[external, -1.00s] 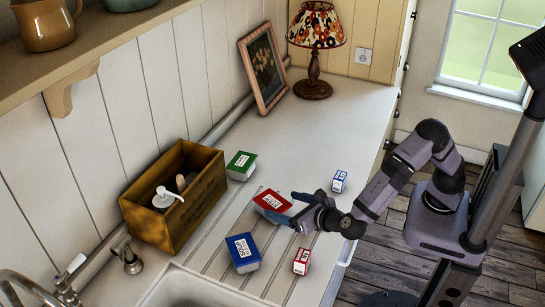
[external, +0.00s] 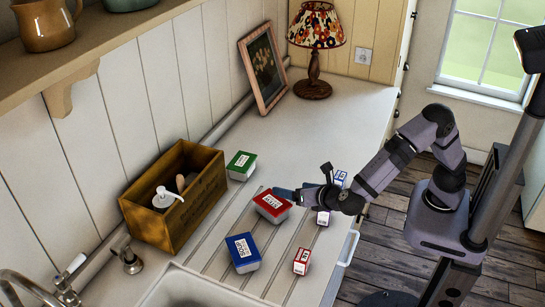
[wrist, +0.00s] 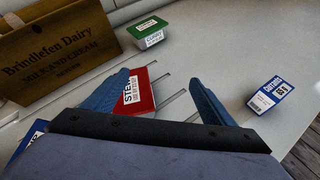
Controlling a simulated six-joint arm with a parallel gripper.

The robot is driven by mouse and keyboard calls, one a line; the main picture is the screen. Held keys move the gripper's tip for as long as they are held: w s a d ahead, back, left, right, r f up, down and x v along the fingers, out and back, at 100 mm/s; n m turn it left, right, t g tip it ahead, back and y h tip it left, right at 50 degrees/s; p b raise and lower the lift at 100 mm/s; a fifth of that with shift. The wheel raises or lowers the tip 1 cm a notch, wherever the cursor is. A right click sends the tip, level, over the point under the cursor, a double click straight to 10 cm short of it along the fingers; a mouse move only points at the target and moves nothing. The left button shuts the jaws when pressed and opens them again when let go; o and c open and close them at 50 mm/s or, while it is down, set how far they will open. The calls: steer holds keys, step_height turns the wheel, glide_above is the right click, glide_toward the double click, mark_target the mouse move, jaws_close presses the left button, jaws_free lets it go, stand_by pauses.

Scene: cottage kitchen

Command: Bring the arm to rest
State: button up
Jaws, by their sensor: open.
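My gripper (external: 303,190) is open above the counter, just right of the red-lidded tub (external: 271,206), with no object held. In the wrist view my two blue fingers (wrist: 160,80) are spread wide. The red-lidded tub, labelled STEW, shows there (wrist: 140,92) beside the left finger, which covers part of it. I cannot tell whether they touch. My arm is bent at the elbow and reaches over the counter from the right.
A green-lidded tub (external: 241,165) and a blue tub (external: 242,252) flank the red one. Small boxes, red (external: 302,261), purple (external: 323,218) and blue (external: 341,178), lie near the front edge.

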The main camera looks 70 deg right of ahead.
steer(key=s+d+r+m+g+p, duration=0.2)
steer(key=d+r+m+g, duration=0.1)
steer(key=d+m, duration=0.55)
steer(key=s+d+r+m+g+p, duration=0.1)
steer(key=d+r+m+g+p, duration=0.15)
steer(key=d+m, duration=0.65)
steer(key=s+d+f+m+g+y+p, duration=0.15)
steer(key=s+d+m+y, duration=0.25)
steer(key=s+d+m, duration=0.45)
steer(key=s+a+f+g+y+b, duration=0.2)
steer(key=s+a+f+g, duration=0.1)
steer(key=s+f, duration=0.8)
steer(key=shift+a+f+m+g, duration=0.25)
steer(key=shift+a+m+g, duration=0.05)
steer(key=shift+a, duration=0.55)
steer(key=o, duration=0.6)
steer(key=shift+c, duration=0.2)
